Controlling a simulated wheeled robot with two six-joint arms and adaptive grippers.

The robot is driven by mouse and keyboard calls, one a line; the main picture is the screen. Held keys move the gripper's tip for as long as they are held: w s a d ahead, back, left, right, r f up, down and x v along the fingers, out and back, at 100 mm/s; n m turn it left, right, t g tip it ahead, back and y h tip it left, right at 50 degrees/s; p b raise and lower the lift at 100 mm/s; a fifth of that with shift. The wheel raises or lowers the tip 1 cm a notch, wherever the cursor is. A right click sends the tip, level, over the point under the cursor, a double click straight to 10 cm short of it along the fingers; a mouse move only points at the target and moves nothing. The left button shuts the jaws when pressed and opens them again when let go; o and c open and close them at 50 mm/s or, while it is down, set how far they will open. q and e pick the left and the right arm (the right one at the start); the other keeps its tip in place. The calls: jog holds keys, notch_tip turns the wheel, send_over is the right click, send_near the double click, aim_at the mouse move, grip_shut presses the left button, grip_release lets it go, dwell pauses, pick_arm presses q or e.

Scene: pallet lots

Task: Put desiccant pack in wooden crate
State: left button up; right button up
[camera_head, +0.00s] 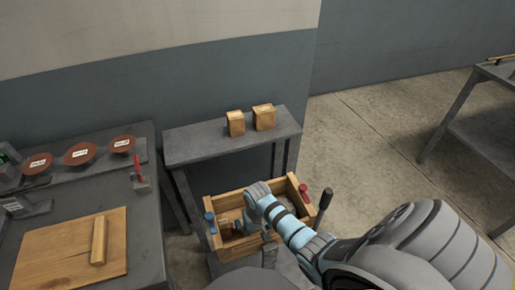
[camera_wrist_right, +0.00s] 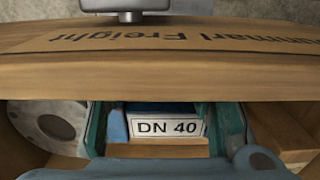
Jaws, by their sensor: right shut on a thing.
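The wooden crate (camera_head: 239,250) stands low in front of the small grey table, with blue and red knobs on its rim. My right gripper (camera_head: 260,208) reaches down into the crate. In the right wrist view, the right gripper's teal fingers (camera_wrist_right: 165,128) stand on either side of a white label (camera_wrist_right: 168,127) reading DN 40, just below the wooden crate wall (camera_wrist_right: 160,72). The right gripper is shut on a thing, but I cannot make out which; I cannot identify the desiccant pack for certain. My left gripper is not in view.
Two brown labelled packs (camera_head: 236,124) and (camera_head: 264,117) stand on the small grey table (camera_head: 190,150). A grey flanged part (camera_wrist_right: 52,125) lies beside the fingers in the crate. The left workbench holds a wooden board (camera_head: 50,255) and several reddish-brown labelled discs (camera_head: 80,154). Open floor lies at right.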

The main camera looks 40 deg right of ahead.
jog(key=o, duration=0.9)
jog(key=shift+o, duration=0.2)
notch_tip(320, 180, up, 12)
jog(key=p, duration=0.5)
jog(key=shift+r, duration=0.15)
